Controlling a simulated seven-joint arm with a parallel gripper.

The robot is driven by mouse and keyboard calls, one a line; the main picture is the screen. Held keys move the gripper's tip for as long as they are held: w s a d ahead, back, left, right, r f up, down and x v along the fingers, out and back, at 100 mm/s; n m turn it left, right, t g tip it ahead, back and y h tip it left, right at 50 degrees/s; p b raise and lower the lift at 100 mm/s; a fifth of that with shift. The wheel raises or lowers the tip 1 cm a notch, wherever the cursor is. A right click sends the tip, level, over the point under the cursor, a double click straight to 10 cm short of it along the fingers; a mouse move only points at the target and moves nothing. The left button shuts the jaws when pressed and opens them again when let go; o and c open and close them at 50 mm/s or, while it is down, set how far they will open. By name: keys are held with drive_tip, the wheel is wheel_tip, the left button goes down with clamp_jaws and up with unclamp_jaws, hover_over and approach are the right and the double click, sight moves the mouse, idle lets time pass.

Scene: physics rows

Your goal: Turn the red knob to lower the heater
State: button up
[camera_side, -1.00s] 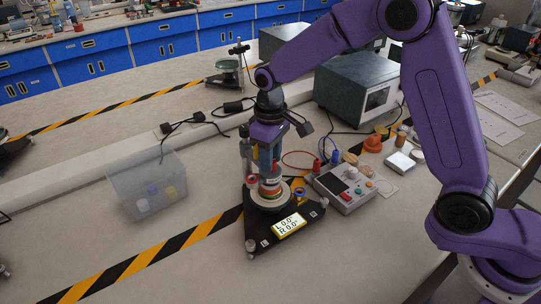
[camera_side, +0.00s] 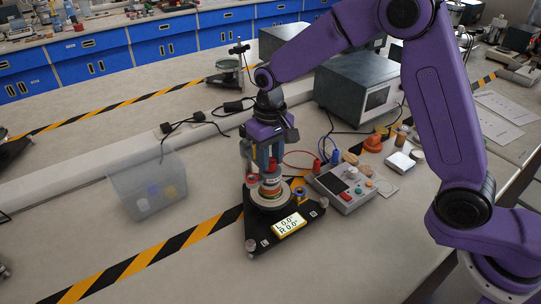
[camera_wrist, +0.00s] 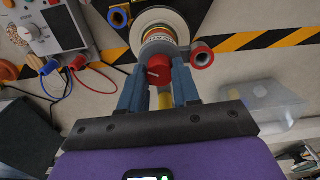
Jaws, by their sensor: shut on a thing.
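The red knob (camera_wrist: 158,70) sits on top of a round, banded stack (camera_wrist: 158,37) that I take to be the heater, with lettering on its side. My gripper (camera_wrist: 157,76) is shut on the red knob, with one blue finger on each side of it. In the side view my gripper (camera_side: 269,160) points straight down over the stack, and its fingers mostly hide the knob. The stack stands upright on a pale disc (camera_side: 258,203) on a black three-cornered base (camera_side: 256,240). A lit display (camera_side: 289,225) on the base shows L 0.0° and R 0.0°.
A red-ringed post (camera_wrist: 202,55) and a blue-ringed post (camera_wrist: 119,18) stand close beside the stack. A grey control box (camera_side: 343,187) with leads is to the right. A clear bin (camera_side: 147,185) stands left. The bench in front is clear.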

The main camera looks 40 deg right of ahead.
sight(273, 163)
drive_tip(key=shift+w, duration=0.1)
drive_tip(key=o, duration=1.1)
drive_tip(key=shift+c, duration=0.2)
drive_tip(key=shift+r, duration=0.1)
wheel_tip(273, 163, up, 17)
drive_tip(key=shift+r, duration=0.15)
drive_tip(key=s+d+f+n, duration=0.3)
drive_tip(key=s+d+n, duration=0.1)
drive_tip(key=s, duration=0.6)
drive_tip(key=s+d+f+n, duration=0.4)
drive_tip(key=s+d, duration=0.1)
drive_tip(key=s, duration=0.5)
drive_tip(key=s+d+f+n, duration=0.4)
drive_tip(key=s+d, duration=0.1)
drive_tip(key=s, duration=0.5)
drive_tip(key=shift+s+d+f, duration=0.15)
drive_tip(key=shift+s+d, duration=0.2)
